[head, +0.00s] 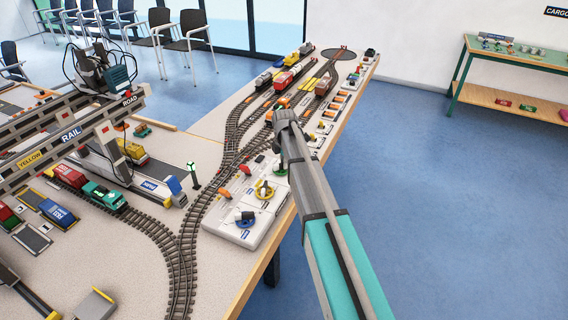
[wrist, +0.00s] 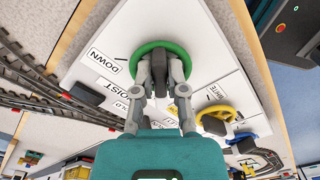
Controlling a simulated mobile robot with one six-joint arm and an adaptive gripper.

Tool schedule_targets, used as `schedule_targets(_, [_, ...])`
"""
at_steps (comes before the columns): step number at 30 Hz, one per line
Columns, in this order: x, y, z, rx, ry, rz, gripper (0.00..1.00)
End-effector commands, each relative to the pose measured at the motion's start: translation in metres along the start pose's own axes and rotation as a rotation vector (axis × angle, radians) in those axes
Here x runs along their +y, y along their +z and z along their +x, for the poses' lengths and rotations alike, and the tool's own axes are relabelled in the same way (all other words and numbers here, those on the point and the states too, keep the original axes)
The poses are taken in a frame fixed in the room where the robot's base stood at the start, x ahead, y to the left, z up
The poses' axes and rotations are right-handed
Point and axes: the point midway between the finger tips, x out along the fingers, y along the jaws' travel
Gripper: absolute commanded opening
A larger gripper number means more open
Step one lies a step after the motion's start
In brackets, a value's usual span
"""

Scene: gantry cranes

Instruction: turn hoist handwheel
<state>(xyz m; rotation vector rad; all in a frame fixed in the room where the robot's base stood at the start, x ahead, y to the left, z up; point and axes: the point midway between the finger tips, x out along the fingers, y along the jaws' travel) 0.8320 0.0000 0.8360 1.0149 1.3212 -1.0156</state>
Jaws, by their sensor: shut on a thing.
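The hoist handwheel is a green ring (wrist: 146,49) on a white control panel (wrist: 205,45), with "HOIST" and "DOWN" labels beside it in the wrist view. My gripper (wrist: 160,82) reaches over the near side of the ring. Its two fingers are shut on a dark grey part of the wheel inside the ring. The fingers and this grey part hide some of the wheel. In the head view my gripper (head: 281,158) points down onto the panel (head: 225,229), and only a little green of the handwheel (head: 280,173) shows.
A yellow wheel (head: 264,190) and a blue wheel (head: 246,219) stand close by on the same panel. Orange levers (head: 225,193) sit at its left. Model tracks run left of the panel, with a crane (head: 70,135) farther left. Open floor (head: 450,210) lies right of the table.

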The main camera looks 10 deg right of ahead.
Motion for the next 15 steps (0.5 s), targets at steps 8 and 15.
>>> schedule_targets(8, [0.0002, 0.0, 0.0, 0.0, 0.0, 0.0, 0.51])
schedule_targets(15, [0.0002, -0.0001, 0.0, 0.0, 0.0, 0.001, 0.51])
